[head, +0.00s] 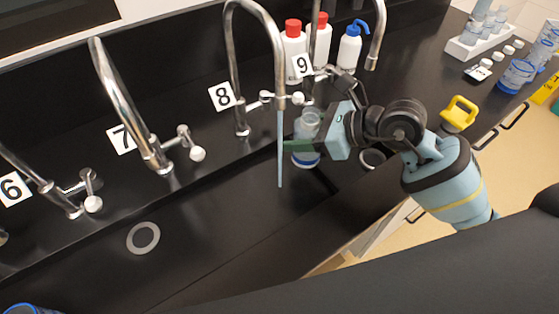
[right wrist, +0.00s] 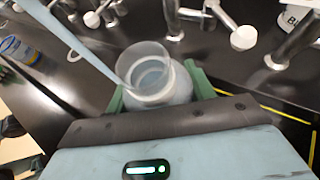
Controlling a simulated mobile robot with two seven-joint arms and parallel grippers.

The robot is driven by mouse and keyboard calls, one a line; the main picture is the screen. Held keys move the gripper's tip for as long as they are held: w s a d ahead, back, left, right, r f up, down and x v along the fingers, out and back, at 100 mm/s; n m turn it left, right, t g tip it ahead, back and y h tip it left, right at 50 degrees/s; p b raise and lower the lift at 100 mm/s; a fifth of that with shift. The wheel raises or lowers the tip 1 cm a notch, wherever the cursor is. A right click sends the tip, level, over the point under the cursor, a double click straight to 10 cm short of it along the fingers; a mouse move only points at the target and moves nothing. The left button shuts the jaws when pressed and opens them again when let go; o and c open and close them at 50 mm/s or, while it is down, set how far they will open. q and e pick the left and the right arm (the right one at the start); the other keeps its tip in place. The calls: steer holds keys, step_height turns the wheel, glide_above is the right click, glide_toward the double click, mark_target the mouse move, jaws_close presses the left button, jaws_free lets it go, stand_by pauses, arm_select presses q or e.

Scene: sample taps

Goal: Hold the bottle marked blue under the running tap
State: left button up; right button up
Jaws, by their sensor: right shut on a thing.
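The bottle (head: 306,131) is clear, open at the top, with a blue band near its base. My right gripper (head: 306,147) is shut around it and holds it roughly upright over the sink, by tap 8 (head: 281,70). Water runs from this tap in a thin blue stream (head: 280,150). In the head view the stream passes just left of the bottle and continues below it. In the right wrist view the bottle's mouth (right wrist: 150,75) faces the camera, and the stream (right wrist: 75,42) comes down to its left rim; its lower part is hidden there. My left gripper is not in view.
Taps 7 (head: 125,100) and 6 (head: 45,185) stand to the left, tap 9 (head: 375,40) to the right. Two red-capped bottles (head: 292,45) and a blue-pump bottle (head: 350,48) stand behind. A yellow object (head: 459,112) lies right. The sink left of the stream is clear.

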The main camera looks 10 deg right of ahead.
steer(key=w+d+r, duration=0.2)
steer(key=d, duration=0.3)
steer(key=shift+d+r, duration=0.2)
steer(key=shift+r, duration=0.1)
steer(key=shift+s+f, duration=0.1)
stand_by(0.4)
